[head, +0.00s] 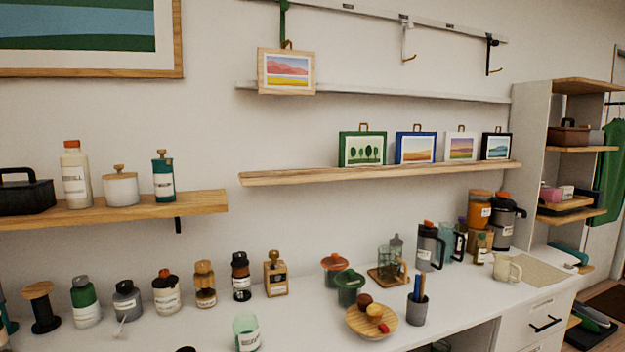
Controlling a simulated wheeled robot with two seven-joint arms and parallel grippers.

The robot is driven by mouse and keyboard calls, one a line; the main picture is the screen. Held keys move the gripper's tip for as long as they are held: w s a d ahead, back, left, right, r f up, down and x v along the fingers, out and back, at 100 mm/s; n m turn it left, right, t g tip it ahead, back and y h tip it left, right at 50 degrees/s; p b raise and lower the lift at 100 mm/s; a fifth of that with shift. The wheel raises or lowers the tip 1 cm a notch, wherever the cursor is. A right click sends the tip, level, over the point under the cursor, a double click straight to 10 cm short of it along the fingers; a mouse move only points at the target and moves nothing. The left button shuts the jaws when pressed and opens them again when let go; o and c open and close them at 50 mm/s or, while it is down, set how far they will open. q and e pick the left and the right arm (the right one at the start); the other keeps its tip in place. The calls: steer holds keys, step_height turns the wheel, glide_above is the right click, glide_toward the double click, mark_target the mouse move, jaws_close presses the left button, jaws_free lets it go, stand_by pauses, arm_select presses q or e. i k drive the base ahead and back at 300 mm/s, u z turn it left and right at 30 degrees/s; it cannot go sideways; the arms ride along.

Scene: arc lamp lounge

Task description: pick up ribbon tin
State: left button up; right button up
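I cannot tell for sure which thing is the ribbon tin, as the labels are too small to read. On the left wall shelf stand a black box with a handle (27,193), a white bottle with an orange cap (76,174), a squat white canister with a wooden lid (121,187) and a teal bottle (163,176). Neither gripper is in view.
The white counter (300,315) also holds a wooden plate with small round items (371,322), a pen cup (417,309), a grey jug (430,247) and a cream mug (507,269). Small pictures stand on the middle shelf (290,177). Open shelving stands at right.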

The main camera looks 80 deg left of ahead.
mark_target(165, 189)
steer(key=z, duration=0.2)
steer(key=k, duration=2.1)
steer(key=u, duration=0.2)
